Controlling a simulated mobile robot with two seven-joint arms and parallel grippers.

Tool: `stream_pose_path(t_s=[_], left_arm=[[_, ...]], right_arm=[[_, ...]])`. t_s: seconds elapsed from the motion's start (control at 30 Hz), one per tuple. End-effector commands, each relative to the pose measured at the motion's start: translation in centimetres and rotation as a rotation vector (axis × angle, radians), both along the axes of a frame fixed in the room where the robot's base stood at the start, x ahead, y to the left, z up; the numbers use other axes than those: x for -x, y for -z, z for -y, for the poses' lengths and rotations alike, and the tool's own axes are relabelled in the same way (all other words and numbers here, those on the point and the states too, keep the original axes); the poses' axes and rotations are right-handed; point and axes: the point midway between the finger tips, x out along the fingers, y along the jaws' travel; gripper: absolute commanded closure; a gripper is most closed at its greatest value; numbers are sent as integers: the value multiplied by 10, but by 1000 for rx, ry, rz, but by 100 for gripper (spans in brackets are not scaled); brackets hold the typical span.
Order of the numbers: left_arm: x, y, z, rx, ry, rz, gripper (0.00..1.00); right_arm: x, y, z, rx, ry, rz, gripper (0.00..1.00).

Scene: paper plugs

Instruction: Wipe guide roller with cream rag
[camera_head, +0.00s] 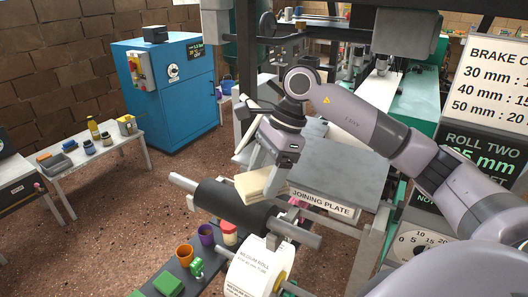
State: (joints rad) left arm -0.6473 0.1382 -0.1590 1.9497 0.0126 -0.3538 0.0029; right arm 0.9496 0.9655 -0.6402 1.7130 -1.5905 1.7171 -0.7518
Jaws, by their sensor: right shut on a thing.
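My right gripper (274,174) comes down from the arm at the right and is shut on the cream rag (256,187). The rag looks like a folded, layered pad. A dark roller (222,202), which looks like the guide roller, lies slantwise below it, with pale metal shaft ends. The rag overlaps the upper right part of the roller in the picture. I cannot tell for certain whether they touch. The gripper's fingertips are partly hidden by the rag and the wrist. My left gripper is not in view.
A grey plate labelled "JOINING PLATE" (345,172) is right of the rag. A white paper roll (254,268) stands below the roller. An orange cup (184,255), a purple cup (206,234) and a red-capped jar (229,233) sit on the dark bench.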

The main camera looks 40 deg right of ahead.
Motion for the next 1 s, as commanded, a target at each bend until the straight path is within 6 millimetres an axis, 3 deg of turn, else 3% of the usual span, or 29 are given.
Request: stream_pose_path(t_s=[0.33, 1.0], left_arm=[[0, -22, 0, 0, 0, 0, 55], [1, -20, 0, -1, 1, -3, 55]], right_arm=[[4, -32, 2, 0, 5, 2, 67], [4, -32, 3, -1, 9, 2, 67]])
